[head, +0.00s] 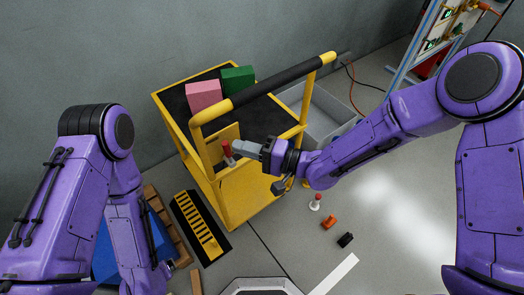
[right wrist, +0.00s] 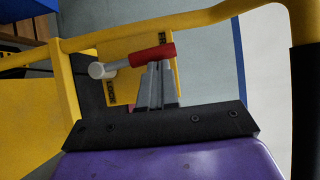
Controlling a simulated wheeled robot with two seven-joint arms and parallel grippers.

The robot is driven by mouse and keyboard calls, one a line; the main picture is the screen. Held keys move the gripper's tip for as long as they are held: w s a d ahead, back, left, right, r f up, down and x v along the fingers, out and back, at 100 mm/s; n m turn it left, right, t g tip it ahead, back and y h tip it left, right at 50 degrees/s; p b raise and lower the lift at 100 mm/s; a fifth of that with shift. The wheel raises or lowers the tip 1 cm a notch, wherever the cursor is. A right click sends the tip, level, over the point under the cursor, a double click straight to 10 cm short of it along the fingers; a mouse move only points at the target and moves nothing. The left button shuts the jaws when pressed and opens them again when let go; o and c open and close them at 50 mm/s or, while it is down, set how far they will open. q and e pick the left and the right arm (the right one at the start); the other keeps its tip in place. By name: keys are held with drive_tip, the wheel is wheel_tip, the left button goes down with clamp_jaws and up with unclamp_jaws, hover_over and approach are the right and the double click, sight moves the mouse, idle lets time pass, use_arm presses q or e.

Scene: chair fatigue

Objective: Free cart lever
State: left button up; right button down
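The yellow cart (head: 240,200) stands by the wall, with a black-gripped push handle (head: 275,84) along its top. A red lever (head: 227,152) shows at its near end, under the handle. In the right wrist view the lever's red grip (right wrist: 152,54) lies crosswise at my fingertips, with a grey round end (right wrist: 97,70) at its left. My right gripper (head: 240,148) reaches in from the right; its grey fingers (right wrist: 155,85) are close together and look shut. The tips meet or nearly meet the red grip; contact is hard to tell. My left gripper is out of view.
A pink box (head: 203,95) and a green box (head: 238,78) lie on the cart's top. A red-and-white piece (head: 316,202), an orange piece (head: 329,222) and a black piece (head: 346,240) lie on the floor. The right floor is mostly clear.

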idle(0.3)
drive_tip(key=w+d+v, duration=0.1)
drive_tip(key=w+v, duration=0.1)
drive_tip(key=v, duration=1.1)
drive_tip(key=shift+w+r+p, duration=0.3)
drive_tip(key=shift+r+p, duration=0.05)
drive_tip(key=shift+r, duration=0.1)
drive_tip(key=shift+a, duration=0.1)
